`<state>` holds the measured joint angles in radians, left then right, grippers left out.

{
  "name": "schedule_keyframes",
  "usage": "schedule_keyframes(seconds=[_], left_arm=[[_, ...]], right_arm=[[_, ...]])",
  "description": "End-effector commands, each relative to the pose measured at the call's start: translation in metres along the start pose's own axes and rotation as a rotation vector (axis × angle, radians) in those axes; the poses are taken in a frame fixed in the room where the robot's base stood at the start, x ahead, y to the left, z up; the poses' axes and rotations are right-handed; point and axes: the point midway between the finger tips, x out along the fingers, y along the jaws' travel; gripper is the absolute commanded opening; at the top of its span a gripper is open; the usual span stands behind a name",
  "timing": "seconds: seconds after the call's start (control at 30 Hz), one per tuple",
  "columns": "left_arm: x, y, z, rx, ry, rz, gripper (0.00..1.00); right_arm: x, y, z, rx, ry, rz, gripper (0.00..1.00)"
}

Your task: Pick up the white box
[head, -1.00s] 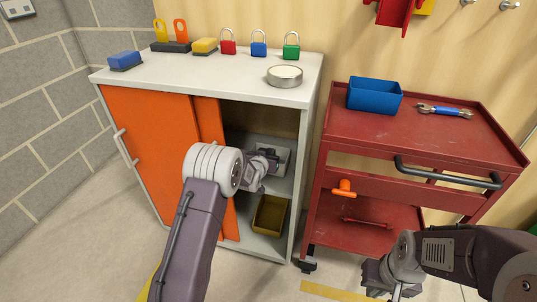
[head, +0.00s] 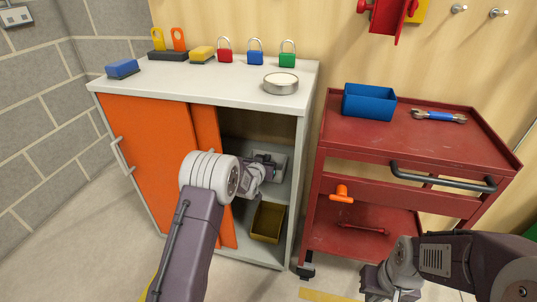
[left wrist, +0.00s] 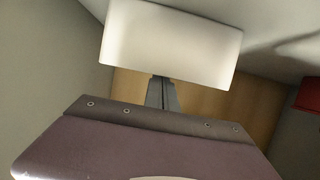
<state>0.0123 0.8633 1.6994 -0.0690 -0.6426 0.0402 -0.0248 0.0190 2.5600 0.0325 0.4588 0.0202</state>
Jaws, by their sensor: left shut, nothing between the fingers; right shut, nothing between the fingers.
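The white box (left wrist: 173,42) fills the upper middle of the left wrist view. In the head view the box (head: 281,162) sits on the shelf inside the open right part of the cabinet, partly hidden by my gripper. My left gripper (head: 268,163) reaches into the opening and overlaps the box in the picture. In the left wrist view its fingers (left wrist: 162,92) are shut and empty, pointing at the box's lower edge; I cannot tell whether they touch it. My right gripper (head: 388,290) is low at the right, near the bottom edge, away from the box.
The cabinet's orange sliding doors (head: 150,165) stand to the left of the opening. A yellow-brown bin (head: 268,222) sits below the shelf. Padlocks and a round tin (head: 281,83) are on the cabinet top. A red cart (head: 420,137) with a blue bin (head: 370,102) stands right.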

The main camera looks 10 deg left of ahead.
Motion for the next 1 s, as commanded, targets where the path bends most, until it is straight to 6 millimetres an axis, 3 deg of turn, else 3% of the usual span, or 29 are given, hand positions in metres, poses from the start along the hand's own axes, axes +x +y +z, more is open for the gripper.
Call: schedule_keyframes(seconds=[0.27, 0.4, 0.53, 0.63, 1.0], left_arm=[[0.0, 0.0, -0.001, 0.0, 0.0, 0.0, 0.0], [-0.005, 0.0, -0.015, 0.0, 0.001, 0.0, 0.0], [-0.005, 0.0, -0.015, 0.0, 0.0, 0.0, 0.0], [-0.006, 0.001, -0.03, 0.0, 0.003, 0.0, 0.0], [-0.09, 0.001, 0.006, 0.0, -0.004, 0.0, 0.0]], right_arm=[[-0.001, 0.0, 0.0, 0.0, 0.0, 0.0, 0.0], [-0.013, 0.0, -0.001, 0.0, 0.0, 0.0, 0.0], [-0.012, 0.0, -0.001, 0.0, 0.0, 0.0, 0.0], [-0.023, -0.001, -0.002, 0.0, 0.0, 0.0, 0.0], [-0.042, -0.001, -0.004, 0.0, 0.0, 0.0, 0.0]])
